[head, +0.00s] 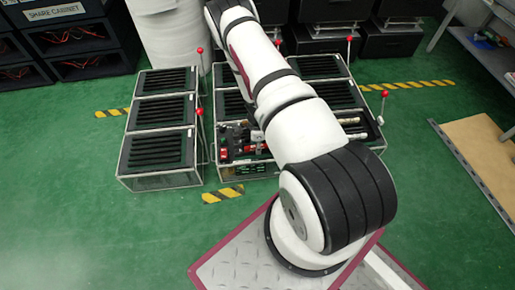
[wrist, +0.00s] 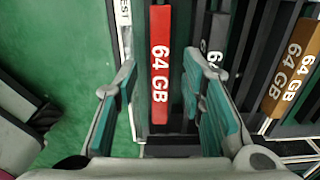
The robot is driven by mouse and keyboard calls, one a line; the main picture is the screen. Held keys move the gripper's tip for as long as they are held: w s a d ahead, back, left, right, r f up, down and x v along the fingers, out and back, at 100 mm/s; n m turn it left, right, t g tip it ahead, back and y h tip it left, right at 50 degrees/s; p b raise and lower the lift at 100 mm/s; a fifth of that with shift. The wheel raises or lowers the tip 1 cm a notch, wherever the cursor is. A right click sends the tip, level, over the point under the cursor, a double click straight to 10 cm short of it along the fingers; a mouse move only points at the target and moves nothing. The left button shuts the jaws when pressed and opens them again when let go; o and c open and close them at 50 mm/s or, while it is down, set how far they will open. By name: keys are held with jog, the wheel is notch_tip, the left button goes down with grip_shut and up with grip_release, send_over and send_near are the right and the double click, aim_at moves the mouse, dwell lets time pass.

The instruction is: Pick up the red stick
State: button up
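The red stick (wrist: 160,70), marked 64 GB in white, stands in a dark slotted holder in the wrist view. My gripper (wrist: 162,82) is open, with one teal-padded finger on each side of the stick's line. The gap between the fingers is wider than the stick, and neither finger visibly touches it. A black stick (wrist: 214,42) is just right of the red one, partly behind the right finger. In the head view my arm covers much of the area, and I cannot tell which small red patch is the stick.
A brown 64 GB stick (wrist: 289,72) stands further right in the wrist view. In the head view, a row of black-slatted boxes (head: 158,150) with red-knobbed levers (head: 200,112) stands left of my arm. Green floor (head: 80,200) is clear at the left.

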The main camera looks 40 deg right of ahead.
grip_shut()
jog(key=shift+r, duration=0.1)
dwell(0.3)
